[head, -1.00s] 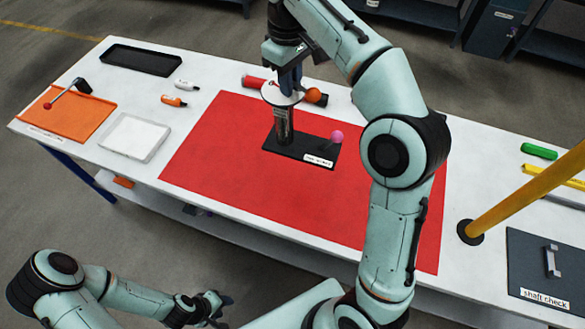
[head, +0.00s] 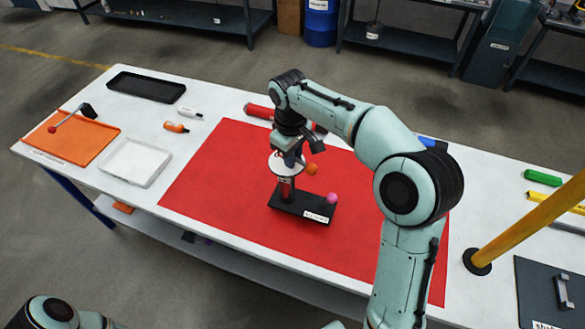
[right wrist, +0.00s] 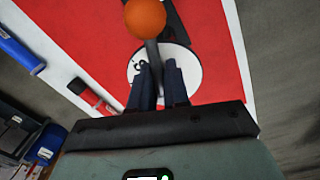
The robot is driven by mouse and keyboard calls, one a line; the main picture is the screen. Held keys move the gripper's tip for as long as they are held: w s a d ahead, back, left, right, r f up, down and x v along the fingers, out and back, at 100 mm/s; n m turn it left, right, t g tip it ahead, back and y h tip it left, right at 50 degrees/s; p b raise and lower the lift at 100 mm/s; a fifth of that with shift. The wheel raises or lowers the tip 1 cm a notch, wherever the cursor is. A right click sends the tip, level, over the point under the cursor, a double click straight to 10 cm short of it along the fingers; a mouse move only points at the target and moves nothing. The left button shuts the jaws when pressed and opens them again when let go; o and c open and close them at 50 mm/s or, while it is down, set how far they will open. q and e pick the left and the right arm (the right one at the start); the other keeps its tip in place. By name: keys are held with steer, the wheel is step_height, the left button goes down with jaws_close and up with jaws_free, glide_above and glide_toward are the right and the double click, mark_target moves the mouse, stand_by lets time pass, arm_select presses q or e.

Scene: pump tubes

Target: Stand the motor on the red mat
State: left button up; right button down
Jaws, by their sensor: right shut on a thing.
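The motor (head: 300,203) is upright over the red mat (head: 225,185). It has a black base with a label, a short post, a white disc on top, and an orange and a pink ball. My right gripper (head: 290,158) points down from above and is shut on the motor at its top. In the right wrist view the fingers (right wrist: 165,72) close over the white disc, in front of the orange ball (right wrist: 145,18). I cannot tell whether the base touches the mat. My left gripper is out of view; only part of that arm shows bottom left.
A red cylinder (head: 258,111) lies behind the mat. At left are a white tray (head: 135,163), an orange tray (head: 85,140) and a black tray (head: 145,86). A yellow pole (head: 525,228) stands at right. The mat's left and front parts are clear.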

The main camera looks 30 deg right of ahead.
steer(key=shift+w+f, duration=0.2)
steer(key=shift+f, duration=0.2)
step_height(320, 180, down, 4)
steer(key=shift+r+b, duration=0.15)
steer(key=shift+b, duration=0.2)
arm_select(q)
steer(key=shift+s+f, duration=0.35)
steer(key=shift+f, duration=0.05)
arm_select(e)
steer(key=c, duration=1.5)
jaws_free()
steer(key=o, duration=0.4)
